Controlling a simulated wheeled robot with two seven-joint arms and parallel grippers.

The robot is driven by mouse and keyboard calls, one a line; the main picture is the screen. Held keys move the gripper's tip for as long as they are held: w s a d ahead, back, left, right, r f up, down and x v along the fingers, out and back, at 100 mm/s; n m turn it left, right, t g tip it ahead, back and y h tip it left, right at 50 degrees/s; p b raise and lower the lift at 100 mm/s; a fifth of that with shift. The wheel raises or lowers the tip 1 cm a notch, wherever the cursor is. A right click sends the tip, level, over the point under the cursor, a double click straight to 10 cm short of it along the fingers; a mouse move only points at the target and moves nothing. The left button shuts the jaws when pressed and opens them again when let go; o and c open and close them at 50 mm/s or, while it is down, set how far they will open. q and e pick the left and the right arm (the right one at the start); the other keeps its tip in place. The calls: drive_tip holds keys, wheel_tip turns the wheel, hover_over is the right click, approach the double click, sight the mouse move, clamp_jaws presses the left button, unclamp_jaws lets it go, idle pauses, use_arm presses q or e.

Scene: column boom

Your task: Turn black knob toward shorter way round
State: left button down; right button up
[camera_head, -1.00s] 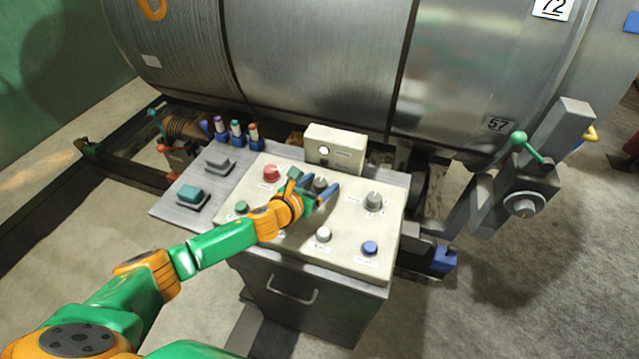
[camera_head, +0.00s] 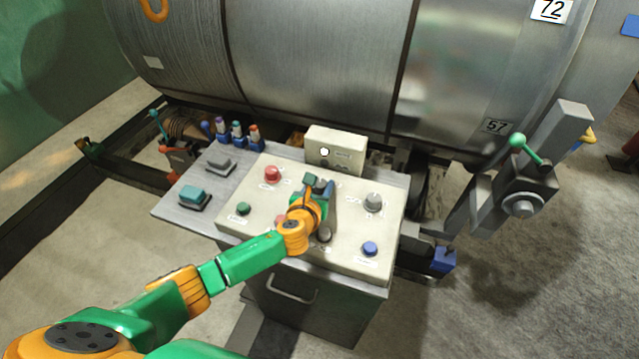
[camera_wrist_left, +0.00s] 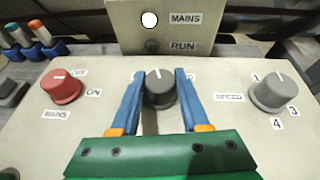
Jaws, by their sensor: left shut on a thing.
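The black knob (camera_wrist_left: 160,90) is in the middle of the left wrist view, dark grey with a white pointer line facing up, away from my gripper. My left gripper (camera_wrist_left: 159,88) has its two blue fingers on either side of it and is shut on it. In the head view the left gripper (camera_head: 318,188) is over the panel's upper middle and mostly hides the knob. Labels beside the knob are partly hidden by the fingers. My right gripper is not in view.
The cream panel (camera_head: 258,214) also carries a red knob (camera_head: 272,174), a grey speed knob (camera_head: 373,202), a green button (camera_head: 242,209) and a blue button (camera_head: 370,248). A lamp box (camera_head: 335,146) stands behind, its upper lamp lit white. A large metal drum is beyond.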

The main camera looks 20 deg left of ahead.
sight(322, 188)
use_arm(q)
drive_tip(key=n+y, duration=0.2)
drive_tip(key=y, duration=0.1)
drive_tip(key=shift+d+f+g, duration=0.1)
drive_tip(key=shift+g, duration=0.2)
drive_tip(key=shift+n+g+y+b, duration=0.6)
drive_tip(key=shift+n+y+b, duration=0.35)
drive_tip(key=shift+n+y, duration=0.6)
drive_tip(key=shift+n, duration=0.25)
drive_tip(key=c, duration=0.5)
unclamp_jaws()
drive_tip(key=shift+o, duration=0.5)
drive_tip(key=shift+w, duration=0.15)
drive_tip(key=p+v, duration=0.1)
drive_tip(key=v, duration=0.6)
